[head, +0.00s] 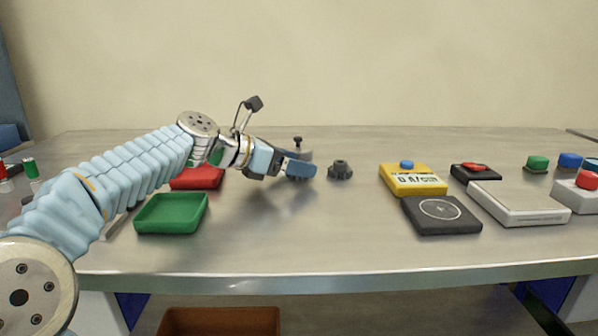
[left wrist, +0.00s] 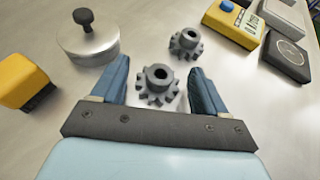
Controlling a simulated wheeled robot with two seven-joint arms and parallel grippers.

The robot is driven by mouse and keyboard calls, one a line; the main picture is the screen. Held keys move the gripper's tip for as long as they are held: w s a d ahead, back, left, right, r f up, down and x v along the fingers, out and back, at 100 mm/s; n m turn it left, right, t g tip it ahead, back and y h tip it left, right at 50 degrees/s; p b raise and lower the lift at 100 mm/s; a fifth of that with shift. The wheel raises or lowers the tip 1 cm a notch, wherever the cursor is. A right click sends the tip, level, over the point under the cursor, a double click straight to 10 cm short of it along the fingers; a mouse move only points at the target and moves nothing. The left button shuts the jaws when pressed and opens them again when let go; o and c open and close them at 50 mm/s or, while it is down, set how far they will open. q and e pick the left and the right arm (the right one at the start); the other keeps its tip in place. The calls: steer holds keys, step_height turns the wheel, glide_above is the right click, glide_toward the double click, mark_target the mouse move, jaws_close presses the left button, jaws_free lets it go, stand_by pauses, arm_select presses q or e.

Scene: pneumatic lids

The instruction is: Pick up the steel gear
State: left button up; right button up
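Two dark grey toothed gears show in the left wrist view; I cannot tell by material which is the steel one. The nearer gear (left wrist: 158,86) lies between the two blue fingers of my left gripper (left wrist: 159,68), with a gap visible on each side. The farther gear (left wrist: 186,43) lies just beyond the fingertips. In the head view my left gripper (head: 299,164) is low over the table, open, and hides the nearer gear. The farther gear (head: 340,170) shows right of it. My right gripper is not in view.
A round steel weight with a black knob (left wrist: 88,44) stands left of the fingers. A yellow and black block (left wrist: 22,82) is farther left. Green (head: 171,213) and red (head: 198,178) trays lie left; a yellow meter (head: 412,186) and dark pad (head: 440,215) lie right. The front middle is clear.

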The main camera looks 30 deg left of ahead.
arm_select(q)
steer(key=c, duration=1)
steer(key=shift+r, duration=0.1)
steer(key=shift+c, duration=0.2)
